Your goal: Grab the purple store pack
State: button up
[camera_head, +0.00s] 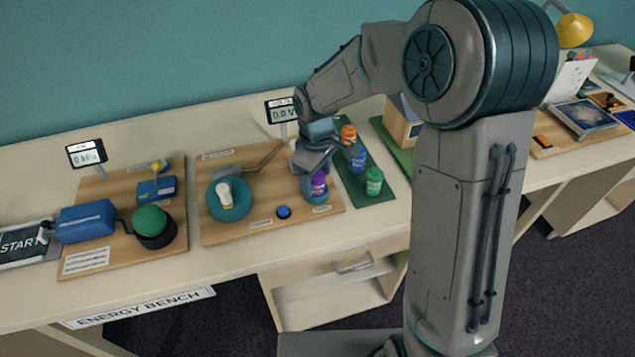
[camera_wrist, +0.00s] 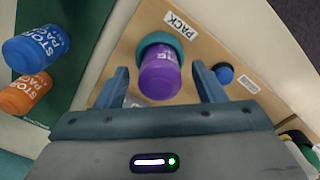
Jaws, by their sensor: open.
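The purple store pack (camera_head: 319,184) stands upright in a teal round holder (camera_head: 318,197) at the right end of a wooden board on the bench. In the wrist view the purple pack (camera_wrist: 160,73) lies between the two finger tips, with a gap on each side. The teal holder's rim (camera_wrist: 161,39) shows behind it, beside a "PACK" label. My gripper (camera_head: 328,160) is open around the pack's upper part; in the wrist view my gripper (camera_wrist: 162,84) has both fingers spread. The fingers partly cover the pack in the head view.
A green mat (camera_head: 354,197) right of the board carries an orange pack (camera_head: 349,135), a blue pack (camera_head: 357,159) and a green pack (camera_head: 374,182). A blue button (camera_head: 284,212) sits left of the purple pack. A teal disc (camera_head: 229,210) with a white piece is further left.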

jog(key=c, duration=1.2)
jog(key=shift+o, duration=0.2)
jog(key=shift+r, duration=0.1)
